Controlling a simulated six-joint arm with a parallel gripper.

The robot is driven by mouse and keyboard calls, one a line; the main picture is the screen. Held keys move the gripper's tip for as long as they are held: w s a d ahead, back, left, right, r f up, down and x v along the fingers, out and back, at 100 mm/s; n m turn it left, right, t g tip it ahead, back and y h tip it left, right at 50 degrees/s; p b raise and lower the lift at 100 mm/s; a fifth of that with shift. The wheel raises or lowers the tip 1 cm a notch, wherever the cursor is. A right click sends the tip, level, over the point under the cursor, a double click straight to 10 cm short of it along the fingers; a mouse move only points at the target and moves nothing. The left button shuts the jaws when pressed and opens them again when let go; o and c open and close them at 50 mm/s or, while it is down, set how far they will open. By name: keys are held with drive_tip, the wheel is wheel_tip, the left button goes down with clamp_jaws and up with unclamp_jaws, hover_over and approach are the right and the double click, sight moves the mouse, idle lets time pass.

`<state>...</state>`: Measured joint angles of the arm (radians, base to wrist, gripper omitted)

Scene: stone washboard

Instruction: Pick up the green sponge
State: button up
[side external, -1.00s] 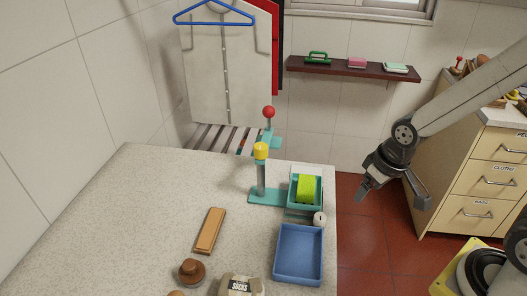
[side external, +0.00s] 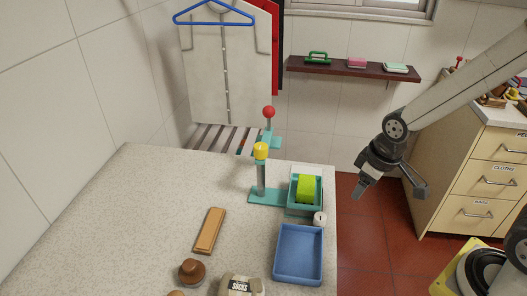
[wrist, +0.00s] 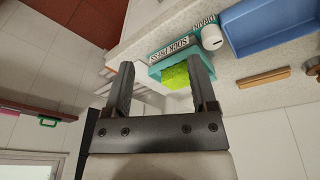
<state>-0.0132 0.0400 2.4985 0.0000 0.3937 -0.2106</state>
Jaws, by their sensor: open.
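The green sponge (side external: 306,188) is a bright lime block sitting in a teal tray (side external: 291,206) near the right edge of the stone counter. In the wrist view the sponge (wrist: 176,77) shows between and beyond my fingers, partly hidden by them, with the tray's "SOCK PRESS" label above it. My gripper (side external: 391,192) is open and empty, to the right of the counter and apart from the sponge. Its two fingers (wrist: 163,88) stand wide apart in the wrist view.
A white knob (side external: 320,218) and a blue tray (side external: 299,253) are in front. A wooden block (side external: 209,231) lies left on the counter. Drawers (side external: 477,180) stand at right.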

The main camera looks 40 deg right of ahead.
drive_tip(key=w+a+n, duration=0.2)
drive_tip(key=w+n, duration=0.3)
drive_tip(key=n, duration=0.4)
drive_tip(key=n+g, duration=0.2)
drive_tip(key=n, duration=1.3)
hover_over(306, 184)
drive_tip(key=shift+r, duration=0.4)
drive_tip(key=shift+d+f, duration=0.1)
drive_tip(key=shift+f, duration=3.8)
clamp_jaws()
